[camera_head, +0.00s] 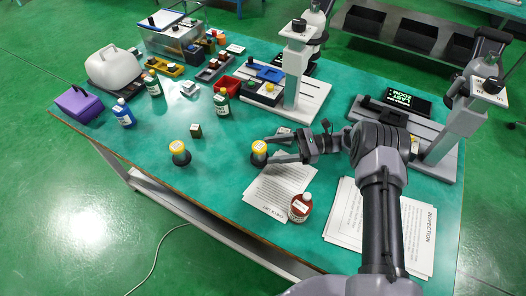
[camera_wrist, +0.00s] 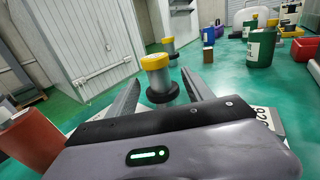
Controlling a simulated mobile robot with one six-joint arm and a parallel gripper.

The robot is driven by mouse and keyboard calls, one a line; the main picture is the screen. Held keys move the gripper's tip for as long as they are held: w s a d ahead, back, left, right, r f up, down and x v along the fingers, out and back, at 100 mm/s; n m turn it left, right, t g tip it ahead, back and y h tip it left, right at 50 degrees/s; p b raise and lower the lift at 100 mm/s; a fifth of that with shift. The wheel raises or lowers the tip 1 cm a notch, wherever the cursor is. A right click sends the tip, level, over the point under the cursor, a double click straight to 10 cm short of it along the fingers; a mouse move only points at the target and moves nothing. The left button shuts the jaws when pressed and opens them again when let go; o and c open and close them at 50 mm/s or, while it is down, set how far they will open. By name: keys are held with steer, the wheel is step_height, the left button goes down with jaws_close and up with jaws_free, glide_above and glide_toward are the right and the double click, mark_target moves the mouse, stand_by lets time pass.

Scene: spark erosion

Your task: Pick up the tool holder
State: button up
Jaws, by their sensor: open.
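Two alike tool holders stand upright on the green table, each with a yellow top, grey body and dark round base. The nearer one (camera_head: 259,152) is at the tips of my gripper (camera_head: 272,150). In the wrist view this tool holder (camera_wrist: 158,82) shows ahead, between the two spread fingers of my gripper (camera_wrist: 160,85). The fingers are open and I see no grip on it; whether they touch it I cannot tell. The other tool holder (camera_head: 180,153) stands to the left, and behind the first in the wrist view (camera_wrist: 169,46).
A small dark box (camera_head: 196,130), a green bottle (camera_head: 222,102) and a blue bottle (camera_head: 124,113) stand farther back. Microscope-like stands (camera_head: 300,85) are at the back right. The table's front left is clear.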

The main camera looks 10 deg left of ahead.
mark_target(254, 155)
steer(key=x, duration=0.2)
steer(key=b+x, duration=0.1)
steer(key=x, duration=0.2)
steer(key=f+b+x, duration=0.1)
steer(key=x, duration=0.1)
steer(key=shift+s+a+f, duration=0.1)
steer(key=shift+s+f, duration=0.05)
steer(key=shift+s+a, duration=0.1)
steer(key=shift+a, duration=0.15)
jaws_close()
